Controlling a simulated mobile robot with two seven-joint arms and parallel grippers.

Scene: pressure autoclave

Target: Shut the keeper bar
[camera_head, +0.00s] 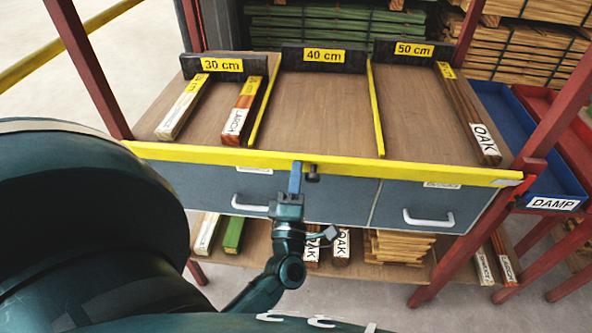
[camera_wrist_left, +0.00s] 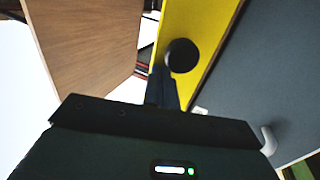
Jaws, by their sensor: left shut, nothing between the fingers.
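A long yellow bar (camera_head: 400,172), which looks like the keeper bar, runs along the whole front edge of the wooden bench top. It also shows in the left wrist view (camera_wrist_left: 200,30). A black round knob (camera_head: 313,173) sticks out from the bar's front near its middle; it also shows in the left wrist view (camera_wrist_left: 182,55). My left gripper (camera_head: 296,178) is shut and empty, its fingers pointing up at the bar just left of the knob. In the left wrist view its fingertips (camera_wrist_left: 162,88) are close beside the knob; I cannot tell whether they touch. My right gripper is out of view.
The bench top (camera_head: 320,115) holds labelled timber pieces between yellow dividers, with black stops behind. Grey drawers (camera_head: 345,200) with white handles sit below the bar, and a lower shelf holds wood. Red posts (camera_head: 85,60) stand at both ends. A blue tray (camera_head: 530,150) is at right.

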